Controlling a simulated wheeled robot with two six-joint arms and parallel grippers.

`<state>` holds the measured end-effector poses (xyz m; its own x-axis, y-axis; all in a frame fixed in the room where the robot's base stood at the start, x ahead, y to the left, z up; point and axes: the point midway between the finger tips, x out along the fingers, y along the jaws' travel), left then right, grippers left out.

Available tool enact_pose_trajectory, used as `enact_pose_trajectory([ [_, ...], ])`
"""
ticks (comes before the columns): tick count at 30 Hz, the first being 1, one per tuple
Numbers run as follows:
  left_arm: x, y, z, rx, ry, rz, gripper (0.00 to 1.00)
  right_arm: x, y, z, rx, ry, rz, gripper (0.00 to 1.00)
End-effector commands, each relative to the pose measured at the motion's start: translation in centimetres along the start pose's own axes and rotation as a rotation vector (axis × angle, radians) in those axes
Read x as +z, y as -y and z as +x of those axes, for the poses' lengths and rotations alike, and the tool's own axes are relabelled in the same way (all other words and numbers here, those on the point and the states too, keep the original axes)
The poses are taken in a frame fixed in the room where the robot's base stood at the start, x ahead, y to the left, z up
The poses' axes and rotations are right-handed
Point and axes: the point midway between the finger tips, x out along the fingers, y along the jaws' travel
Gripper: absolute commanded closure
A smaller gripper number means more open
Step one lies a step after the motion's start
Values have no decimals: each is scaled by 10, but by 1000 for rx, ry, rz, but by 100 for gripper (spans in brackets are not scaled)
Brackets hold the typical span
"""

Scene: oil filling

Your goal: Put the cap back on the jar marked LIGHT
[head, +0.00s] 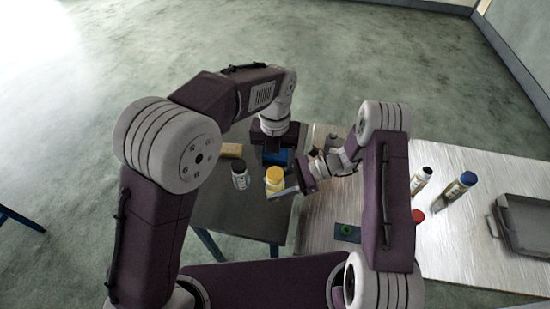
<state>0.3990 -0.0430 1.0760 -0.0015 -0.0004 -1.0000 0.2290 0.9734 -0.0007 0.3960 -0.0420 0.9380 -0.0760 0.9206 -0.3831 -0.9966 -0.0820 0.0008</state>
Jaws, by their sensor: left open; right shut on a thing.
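A yellow-topped jar (273,178) with a pale label stands on the dark table. A grey jar (240,177) with a white label stands to its left. I cannot read the marking on either. My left gripper (273,156) is open and points down just behind and above the yellow-topped jar; its fingers are dark and hard to make out. My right gripper (284,191) reaches in from the right and is shut, apparently on the yellow-topped jar, low on its right side. Whether the yellow top is a cap or part of the jar is unclear.
A yellow block (231,150) and a blue object (287,157) lie farther back.

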Motion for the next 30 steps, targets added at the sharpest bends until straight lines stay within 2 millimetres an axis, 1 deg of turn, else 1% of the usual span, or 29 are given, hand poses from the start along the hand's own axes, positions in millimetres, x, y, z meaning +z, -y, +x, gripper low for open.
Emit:
enact_pose_trajectory([
  [2,0,0,0,0,-1,-105,37,0,0,0,0,1,0,100],
  [5,-1,0,0,2,-4,-372,37,0,0,0,0,1,0,100],
  [6,-1,0,0,4,-5,-505,37,0,0,0,0,1,0,100],
  [8,-2,-1,0,6,-7,-712,37,0,0,0,0,1,0,100],
  [9,-2,-1,0,8,-8,-851,37,0,0,0,0,1,0,100],
  [11,-3,-1,-1,11,-9,-1057,37,0,0,0,0,1,0,100],
  [12,-3,-1,-1,13,-9,-1195,37,0,0,0,0,1,0,100],
  [14,-4,-1,-2,16,-9,-1402,37,0,0,0,0,1,0,100],
  [15,-4,-1,-2,18,-9,-1540,37,0,0,0,0,1,0,100],
  [17,-4,-2,-3,21,-7,-1747,37,0,0,0,0,1,0,100],
  [18,-4,-2,-3,23,-6,-1885,37,0,0,0,0,1,0,100],
  [20,-4,-2,-4,25,-4,-2091,37,0,0,0,0,1,0,100],
  [21,-4,-2,-5,27,-2,-2229,37,0,0,0,0,1,0,100],
  [23,-5,-2,-6,29,0,-2436,37,0,0,0,0,1,0,100],
  [24,-5,-2,-7,31,3,-2574,37,0,0,0,0,1,0,100],
  [26,-5,-2,-8,33,6,-2781,37,0,0,0,0,1,0,100],
  [27,-5,-2,-9,34,9,-2919,37,0,0,0,0,1,0,100],
  [29,-5,-2,-10,35,13,-3126,37,0,0,0,0,1,0,100],
  [30,-5,-2,-11,-32,-15,3020,37,0,0,0,0,1,0,100],
])
